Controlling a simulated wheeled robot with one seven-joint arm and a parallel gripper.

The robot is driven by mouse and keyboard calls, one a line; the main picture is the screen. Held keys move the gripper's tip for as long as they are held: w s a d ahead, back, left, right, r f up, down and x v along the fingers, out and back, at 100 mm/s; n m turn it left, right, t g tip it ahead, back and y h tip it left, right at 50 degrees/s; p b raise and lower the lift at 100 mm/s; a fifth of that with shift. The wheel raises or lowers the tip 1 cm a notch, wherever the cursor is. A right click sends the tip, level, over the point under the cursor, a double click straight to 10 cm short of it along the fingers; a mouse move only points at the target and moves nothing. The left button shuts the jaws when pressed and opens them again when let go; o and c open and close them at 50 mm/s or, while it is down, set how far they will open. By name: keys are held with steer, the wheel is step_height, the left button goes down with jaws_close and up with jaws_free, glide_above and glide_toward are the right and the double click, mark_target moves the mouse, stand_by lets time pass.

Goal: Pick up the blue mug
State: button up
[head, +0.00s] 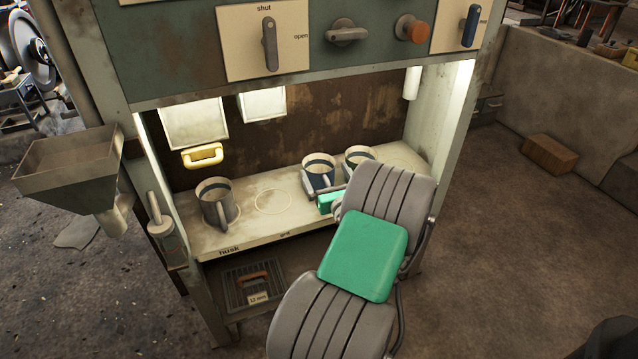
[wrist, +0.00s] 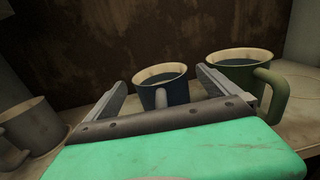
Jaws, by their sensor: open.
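The blue mug (head: 319,174) stands upright on the shelf, a pale liquid or inside showing at its rim in the head view. In the wrist view the blue mug (wrist: 163,92) is straight ahead, its handle toward me. My gripper (head: 323,184) is open, its fingers pointing at the mug from the front. In the wrist view my gripper (wrist: 162,82) has one finger to each side of the mug, with visible gaps. Whether the fingertips reach past the mug's near wall, I cannot tell. My arm and the green gripper body hide the shelf in front of it.
A green mug (wrist: 238,76) stands close to the right of the blue mug, its handle facing right. A grey mug (head: 216,203) stands at the shelf's left. An empty ring marking (head: 272,202) lies between the grey and blue mugs. A panel with knobs overhangs the shelf.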

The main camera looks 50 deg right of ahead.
steer(key=x, duration=0.3)
steer(key=shift+w+f, duration=0.15)
steer(key=shift+w, duration=0.1)
steer(key=shift+s, duration=0.1)
steer(key=c, duration=1.9)
